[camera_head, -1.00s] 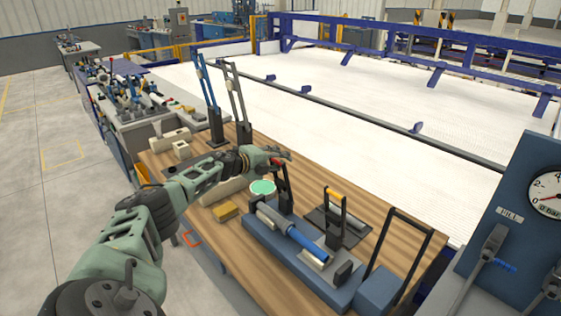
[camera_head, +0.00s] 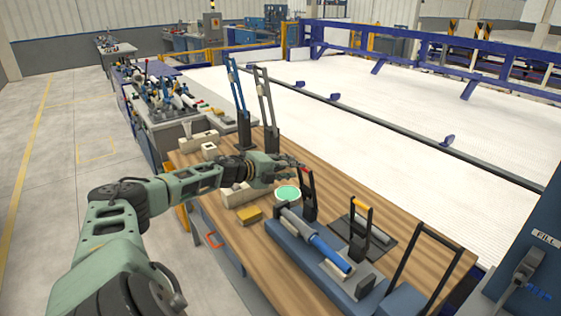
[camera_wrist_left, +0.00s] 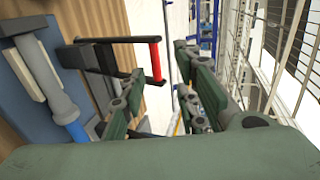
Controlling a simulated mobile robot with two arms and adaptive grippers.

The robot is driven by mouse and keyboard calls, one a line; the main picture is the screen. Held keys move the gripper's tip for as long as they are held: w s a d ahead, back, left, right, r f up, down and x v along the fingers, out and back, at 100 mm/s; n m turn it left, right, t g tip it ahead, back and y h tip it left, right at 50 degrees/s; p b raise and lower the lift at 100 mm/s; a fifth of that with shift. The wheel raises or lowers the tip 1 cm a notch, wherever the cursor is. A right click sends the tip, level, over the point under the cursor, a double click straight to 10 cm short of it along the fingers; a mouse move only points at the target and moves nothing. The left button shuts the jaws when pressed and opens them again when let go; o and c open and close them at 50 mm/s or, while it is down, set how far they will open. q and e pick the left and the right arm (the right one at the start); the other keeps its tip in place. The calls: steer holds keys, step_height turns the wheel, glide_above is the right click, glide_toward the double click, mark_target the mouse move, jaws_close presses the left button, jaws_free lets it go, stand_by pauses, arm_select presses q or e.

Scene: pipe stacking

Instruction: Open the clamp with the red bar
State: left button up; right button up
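The clamp with the red bar (camera_head: 305,171) stands at the far end of the blue pipe fixture on the wooden table. Its dark arms rise steeply, with the red bar across the top. My left gripper (camera_head: 288,164) is beside the bar, on its left in the head view. In the left wrist view the gripper (camera_wrist_left: 165,90) has its two green fingers spread apart. The red bar (camera_wrist_left: 156,62) shows in the gap between them, and they are not closed on it. Whether a finger touches the bar cannot be told. My right gripper is not in view.
A clamp with a yellow-orange bar (camera_head: 362,204) stands to the right. A grey and blue pipe (camera_head: 325,250) lies in the fixture. A green-topped round container (camera_head: 287,193) and a yellow block (camera_head: 249,214) are near the gripper. Two tall levers (camera_head: 265,95) stand behind.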

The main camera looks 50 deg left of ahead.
arm_select(q)
steer(key=shift+v, duration=2)
